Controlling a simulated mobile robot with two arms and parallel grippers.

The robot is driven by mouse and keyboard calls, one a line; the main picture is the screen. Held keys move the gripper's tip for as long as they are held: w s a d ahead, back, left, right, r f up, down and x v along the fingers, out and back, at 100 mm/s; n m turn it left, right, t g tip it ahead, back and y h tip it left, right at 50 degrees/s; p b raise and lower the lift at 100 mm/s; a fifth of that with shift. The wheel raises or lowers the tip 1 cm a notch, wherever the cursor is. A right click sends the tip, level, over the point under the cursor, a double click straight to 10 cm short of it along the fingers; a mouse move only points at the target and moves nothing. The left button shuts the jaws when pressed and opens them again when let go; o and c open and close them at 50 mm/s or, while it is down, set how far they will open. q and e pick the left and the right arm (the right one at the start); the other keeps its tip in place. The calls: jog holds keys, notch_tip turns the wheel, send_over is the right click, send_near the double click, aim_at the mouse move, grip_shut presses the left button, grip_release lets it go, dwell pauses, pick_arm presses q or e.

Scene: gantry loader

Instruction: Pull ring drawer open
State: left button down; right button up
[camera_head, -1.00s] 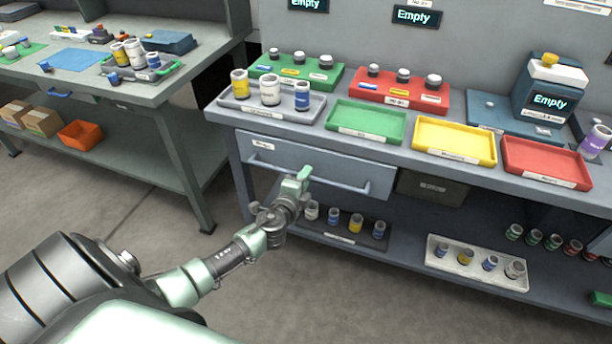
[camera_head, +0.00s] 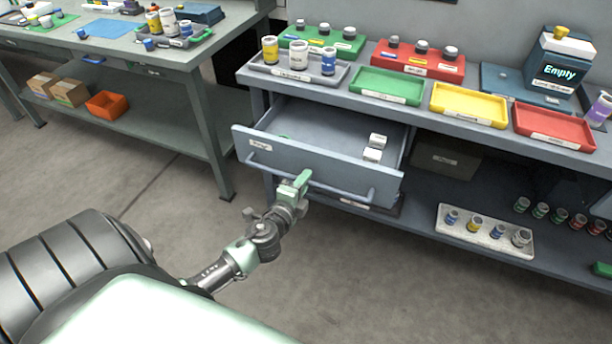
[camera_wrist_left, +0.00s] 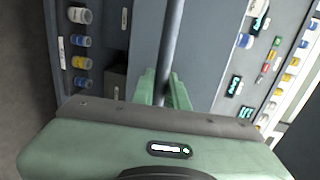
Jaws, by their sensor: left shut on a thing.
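The ring drawer (camera_head: 325,167) is a blue-grey drawer under the bench top, and it stands pulled well out. Inside it lie two small white boxes (camera_head: 374,148) at the right and a bit of something green at the left. Its long bar handle (camera_head: 345,186) runs across the front. In the left wrist view the bar (camera_wrist_left: 171,45) passes between the green fingers (camera_wrist_left: 164,90). My right gripper is in neither view.
The bench top above holds a grey tray (camera_head: 257,72) with several jars and green, yellow and red trays. A white tray (camera_head: 485,232) with jars is on the lower shelf at right. Another bench (camera_head: 200,75) stands at left. The floor before the drawer is clear.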

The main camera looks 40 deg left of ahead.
pick_arm(q)
jog(key=shift+s+d, duration=0.1)
jog(key=shift+s, duration=0.25)
jog(key=c, duration=1.5)
grip_release()
jog(key=shift+o, duration=0.5)
jog(key=v, duration=0.7)
jog(key=shift+s, duration=0.35)
jog(key=shift+d+r, duration=0.1)
